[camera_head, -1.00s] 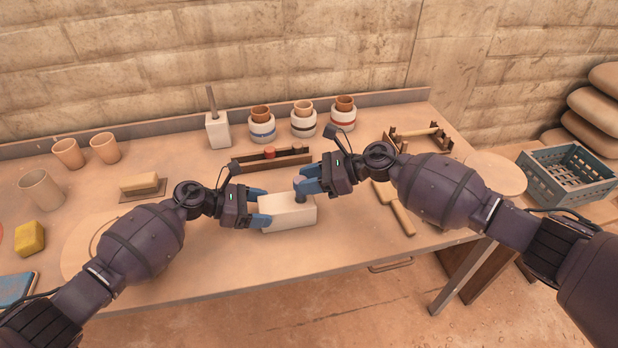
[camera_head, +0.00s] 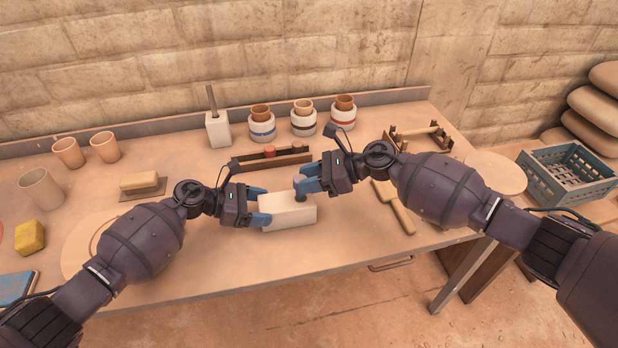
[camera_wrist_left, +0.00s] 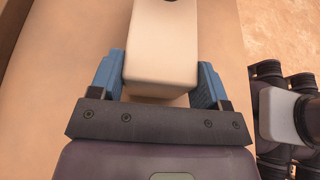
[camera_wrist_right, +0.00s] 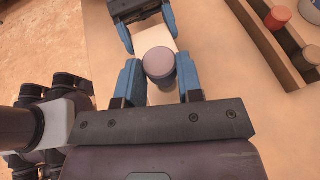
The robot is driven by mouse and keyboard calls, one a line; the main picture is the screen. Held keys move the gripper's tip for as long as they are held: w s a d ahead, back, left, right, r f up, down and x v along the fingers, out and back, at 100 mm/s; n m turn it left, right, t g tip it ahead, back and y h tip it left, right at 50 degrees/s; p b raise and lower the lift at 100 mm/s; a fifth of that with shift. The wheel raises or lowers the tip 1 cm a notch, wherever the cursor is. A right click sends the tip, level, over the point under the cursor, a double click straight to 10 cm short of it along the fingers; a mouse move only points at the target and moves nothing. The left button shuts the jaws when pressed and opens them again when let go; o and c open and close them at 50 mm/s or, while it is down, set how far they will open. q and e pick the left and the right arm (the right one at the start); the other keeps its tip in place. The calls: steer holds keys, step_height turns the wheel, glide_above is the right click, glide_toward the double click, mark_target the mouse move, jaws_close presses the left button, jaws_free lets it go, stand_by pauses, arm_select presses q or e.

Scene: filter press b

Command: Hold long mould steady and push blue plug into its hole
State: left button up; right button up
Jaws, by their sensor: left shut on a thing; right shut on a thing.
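The long mould (camera_head: 288,215), a pale cream block, lies on the table in front of me. My left gripper (camera_head: 262,206) is shut on its left end, one blue finger along each long side, as the left wrist view shows on the mould (camera_wrist_left: 163,45). The blue plug (camera_head: 301,196), looking dark grey-blue, stands upright at the top of the mould near its right end. My right gripper (camera_head: 303,185) is shut on it from above. In the right wrist view the plug's round top (camera_wrist_right: 159,63) sits between the fingertips. The hole is hidden, so the plug's depth cannot be told.
A dark wooden rack (camera_head: 285,161) with a red plug (camera_head: 269,151) stands just behind the mould. Several ringed pots with clay cups (camera_head: 303,122) stand at the back. A wooden paddle (camera_head: 402,216) lies to the right. The table in front of the mould is clear.

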mark_target(309, 198)
steer(key=shift+f, duration=1.95)
steer(key=o, duration=1)
steer(key=v, duration=1.2)
arm_select(q)
steer(key=o, duration=1.4)
steer(key=shift+c, duration=0.2)
steer(key=shift+a, duration=0.1)
